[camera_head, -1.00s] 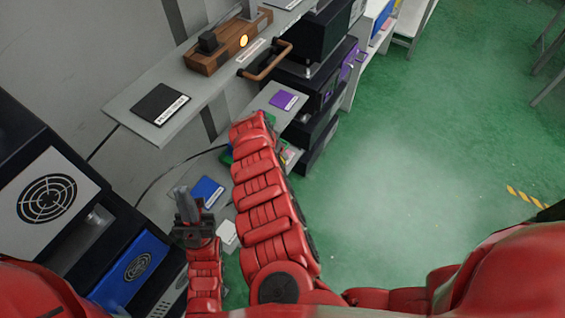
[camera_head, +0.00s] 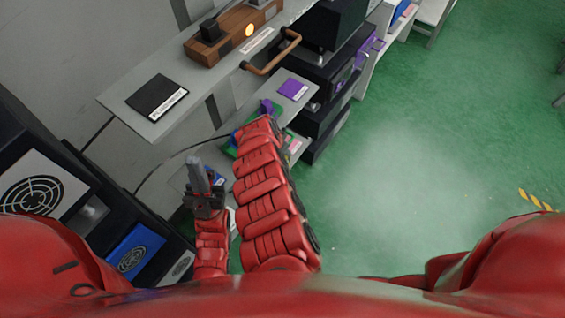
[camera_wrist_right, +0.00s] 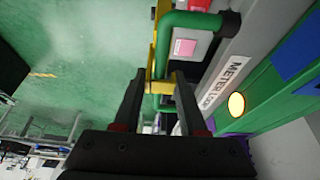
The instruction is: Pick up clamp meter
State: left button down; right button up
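I cannot make out a clamp meter for certain. In the right wrist view, my right gripper (camera_wrist_right: 157,82) has its two dark fingers apart. A yellow part (camera_wrist_right: 158,50) and a green bar (camera_wrist_right: 190,22) with a black end show just beyond and between the fingertips; I cannot tell whether they touch. In the head view, the right forearm hides the right gripper, and a purple and green thing (camera_head: 268,107) shows past its end. My left gripper (camera_head: 196,166) is over the lower shelf at left, its fingers pointing up in the picture; their gap cannot be seen.
A grey panel with a "METER LOG" label (camera_wrist_right: 222,82) lies right of the fingers, beside a round light (camera_wrist_right: 236,104). The upper shelf (camera_head: 125,95) holds a black pad (camera_head: 157,96) and a wooden box (camera_head: 222,42). Green floor (camera_head: 420,150) is open at right.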

jog(key=shift+s, duration=0.1)
grip_shut()
dwell(0.9)
